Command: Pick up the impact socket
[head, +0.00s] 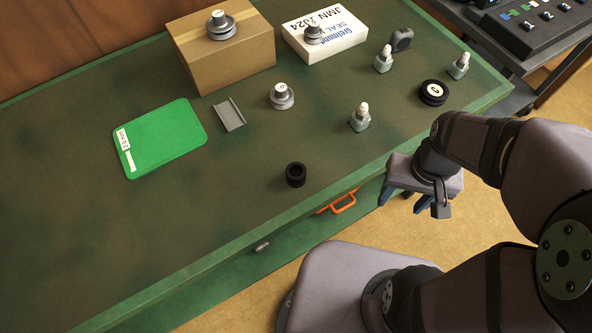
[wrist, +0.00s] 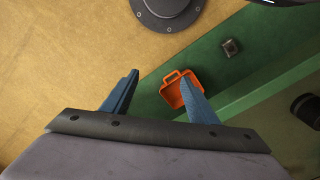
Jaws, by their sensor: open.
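The impact socket (head: 296,174) is a short black cylinder with a hollow top. It stands upright on the green workbench (head: 240,200), near its front edge. In the wrist view a black cylinder, seemingly the same socket (wrist: 305,106), shows at the right edge, partly cut off. My gripper (head: 407,203) is off the bench's front edge, to the right of the socket and apart from it. In the wrist view its two blue fingers (wrist: 160,95) are spread with nothing between them.
A green case (head: 160,138) lies left. A cardboard box (head: 222,58), a white box (head: 324,38) and a grey stepped part (head: 281,97) stand behind. Pale-topped fittings (head: 360,117) and a black disc (head: 433,93) stand right. Bench around the socket is clear.

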